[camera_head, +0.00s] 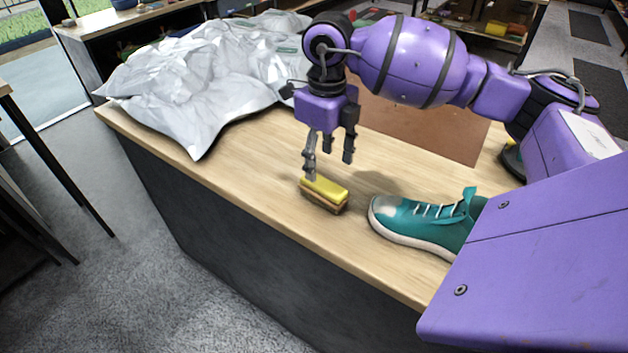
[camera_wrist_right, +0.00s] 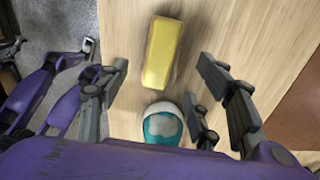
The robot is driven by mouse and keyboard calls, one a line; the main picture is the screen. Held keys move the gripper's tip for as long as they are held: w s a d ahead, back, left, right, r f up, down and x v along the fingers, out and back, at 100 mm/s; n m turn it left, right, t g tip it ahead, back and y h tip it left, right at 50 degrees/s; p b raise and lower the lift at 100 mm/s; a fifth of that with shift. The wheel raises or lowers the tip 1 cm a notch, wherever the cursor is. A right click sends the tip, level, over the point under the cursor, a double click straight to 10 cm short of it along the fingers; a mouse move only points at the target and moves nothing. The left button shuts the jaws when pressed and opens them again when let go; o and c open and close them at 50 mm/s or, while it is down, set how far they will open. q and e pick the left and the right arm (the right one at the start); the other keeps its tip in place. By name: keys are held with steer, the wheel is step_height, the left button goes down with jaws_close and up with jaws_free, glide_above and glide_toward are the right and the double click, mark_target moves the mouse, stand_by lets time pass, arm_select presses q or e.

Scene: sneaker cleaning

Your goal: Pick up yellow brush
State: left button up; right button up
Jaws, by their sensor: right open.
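The yellow brush (camera_head: 326,188) lies on the wooden counter near its front edge, with a yellow top over a brown lower part. My right gripper (camera_head: 329,167) is open and empty just above it, fingers pointing down. In the right wrist view, the brush (camera_wrist_right: 162,53) lies lengthwise in line with the gap between the open right fingers (camera_wrist_right: 162,66). The left fingertips appear close to the brush's far end in the head view; contact cannot be told.
A teal sneaker (camera_head: 427,220) stands right of the brush; its toe (camera_wrist_right: 163,125) shows in the wrist view. Crumpled silvery wrapping (camera_head: 195,80) covers the counter's left end. A brown mat (camera_head: 425,130) lies behind. The wooden counter (camera_head: 250,185) is bare left of the brush.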

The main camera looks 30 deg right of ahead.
mark_target(324, 184)
step_height(324, 184, down, 8)
steer(key=shift+r+p, duration=0.25)
steer(key=shift+p, duration=0.25)
steer(key=c, duration=1.3)
